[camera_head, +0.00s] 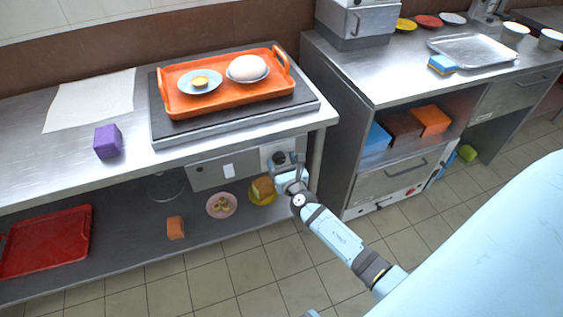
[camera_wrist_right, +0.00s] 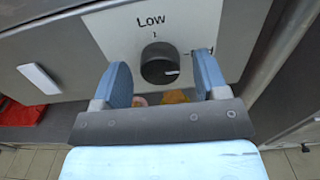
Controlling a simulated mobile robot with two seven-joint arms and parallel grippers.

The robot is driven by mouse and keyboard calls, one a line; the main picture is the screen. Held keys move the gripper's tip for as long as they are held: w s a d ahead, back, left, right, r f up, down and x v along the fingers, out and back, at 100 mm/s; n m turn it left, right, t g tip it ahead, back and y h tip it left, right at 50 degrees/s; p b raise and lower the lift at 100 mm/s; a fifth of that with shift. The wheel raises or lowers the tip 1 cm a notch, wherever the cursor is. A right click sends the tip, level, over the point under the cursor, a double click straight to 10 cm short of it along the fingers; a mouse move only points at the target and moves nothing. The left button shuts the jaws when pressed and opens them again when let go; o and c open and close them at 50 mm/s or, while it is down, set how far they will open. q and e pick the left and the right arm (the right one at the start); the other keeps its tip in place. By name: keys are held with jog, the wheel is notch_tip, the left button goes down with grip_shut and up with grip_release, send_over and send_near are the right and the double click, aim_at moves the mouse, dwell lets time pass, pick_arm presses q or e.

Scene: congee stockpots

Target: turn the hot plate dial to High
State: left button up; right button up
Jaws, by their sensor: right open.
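The hot plate (camera_head: 312,101) is a dark slab on the steel counter, with its control panel on the counter's front. In the right wrist view the dial (camera_wrist_right: 158,62) is a dark round knob on a pale plate (camera_wrist_right: 112,27). "Low" is printed above it, and a label at its right is mostly hidden by a finger. A small white mark shows on the knob's lower right. My right gripper (camera_wrist_right: 160,82) is open, with one blue finger on each side of the dial; contact cannot be told. In the head view my right gripper (camera_head: 289,165) is at the panel.
An orange tray (camera_head: 182,110) with a plate and a bowl sits on the hot plate. A purple block (camera_head: 107,141) stands to its left. Below are a red tray (camera_head: 48,243), a pink plate (camera_head: 222,205) and a yellow plate (camera_head: 262,191). A steel cabinet (camera_head: 345,130) stands close at right.

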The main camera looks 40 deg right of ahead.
jog(key=shift+w, duration=0.25)
jog(key=c, duration=0.9)
